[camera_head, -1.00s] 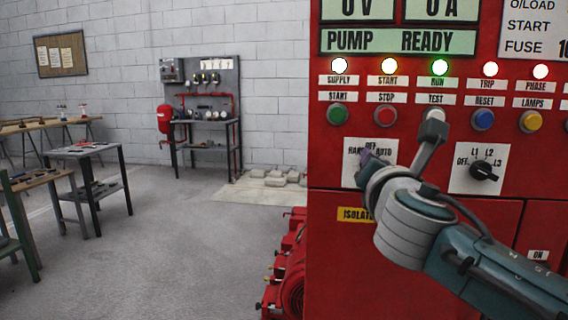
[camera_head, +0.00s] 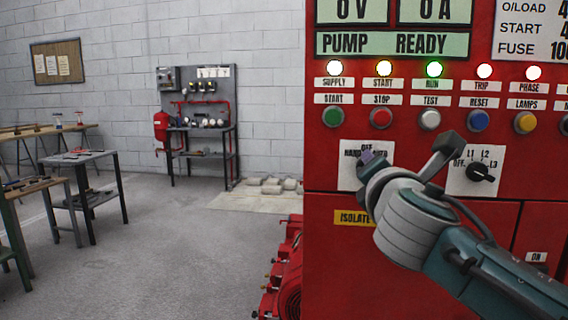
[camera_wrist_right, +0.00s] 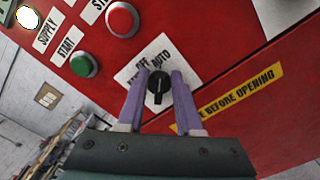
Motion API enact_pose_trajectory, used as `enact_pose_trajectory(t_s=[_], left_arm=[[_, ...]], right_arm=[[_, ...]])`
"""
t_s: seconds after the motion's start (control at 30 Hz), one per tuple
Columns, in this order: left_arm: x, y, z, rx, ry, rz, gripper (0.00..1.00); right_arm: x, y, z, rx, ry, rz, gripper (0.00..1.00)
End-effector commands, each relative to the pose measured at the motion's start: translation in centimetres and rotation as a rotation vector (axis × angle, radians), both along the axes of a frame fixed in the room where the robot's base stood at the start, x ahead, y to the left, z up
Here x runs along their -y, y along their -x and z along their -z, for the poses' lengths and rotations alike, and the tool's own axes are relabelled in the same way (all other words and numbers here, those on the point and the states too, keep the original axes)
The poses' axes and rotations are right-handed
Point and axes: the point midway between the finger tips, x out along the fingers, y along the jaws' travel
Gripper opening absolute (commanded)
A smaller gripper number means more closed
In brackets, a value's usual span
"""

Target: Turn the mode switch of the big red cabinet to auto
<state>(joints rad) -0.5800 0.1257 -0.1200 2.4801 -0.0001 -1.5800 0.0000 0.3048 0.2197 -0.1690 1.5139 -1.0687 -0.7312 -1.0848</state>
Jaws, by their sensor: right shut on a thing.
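The big red cabinet (camera_head: 335,270) fills the right of the head view. Its mode switch is a black knob (camera_wrist_right: 159,88) on a white plate (camera_head: 348,178) lettered OFF and AUTO, the left label partly hidden. In the right wrist view the knob's pale line points up in the picture, roughly towards the AUTO lettering. My right gripper (camera_head: 370,158) is at this plate, and its two purple fingers (camera_wrist_right: 159,100) are shut on the knob, one on each side. In the head view the gripper hides the knob. My left gripper is out of view.
Push buttons, including a red one (camera_head: 381,117), and lit lamps sit above the plate. Another rotary switch (camera_head: 480,172) is close to the right of my wrist. Red machinery (camera_head: 287,275) stands left of the cabinet. The floor (camera_head: 180,265) further left is open, with tables beyond.

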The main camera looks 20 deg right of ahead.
Motion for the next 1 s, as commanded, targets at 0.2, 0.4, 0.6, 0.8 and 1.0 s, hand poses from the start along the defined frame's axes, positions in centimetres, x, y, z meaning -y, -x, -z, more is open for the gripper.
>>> enact_pose_trajectory(t_s=[0.2, 0.4, 0.6, 0.8, 1.0], left_arm=[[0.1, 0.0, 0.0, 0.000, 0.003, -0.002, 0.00], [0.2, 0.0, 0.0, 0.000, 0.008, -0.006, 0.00], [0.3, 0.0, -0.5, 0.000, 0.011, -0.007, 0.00], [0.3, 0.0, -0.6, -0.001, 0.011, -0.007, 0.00], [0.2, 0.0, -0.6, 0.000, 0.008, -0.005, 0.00]], right_arm=[[-0.1, 0.0, 0.1, -0.001, -0.001, -0.001, 0.42], [-0.1, 0.1, 0.1, -0.002, 0.000, -0.001, 0.42], [-1.5, 2.2, 0.0, -0.002, -0.003, -0.004, 0.42], [-3.6, 5.7, 0.2, -0.003, -0.003, -0.004, 0.42], [-5.0, 8.0, 0.2, -0.003, -0.002, -0.004, 0.42]])
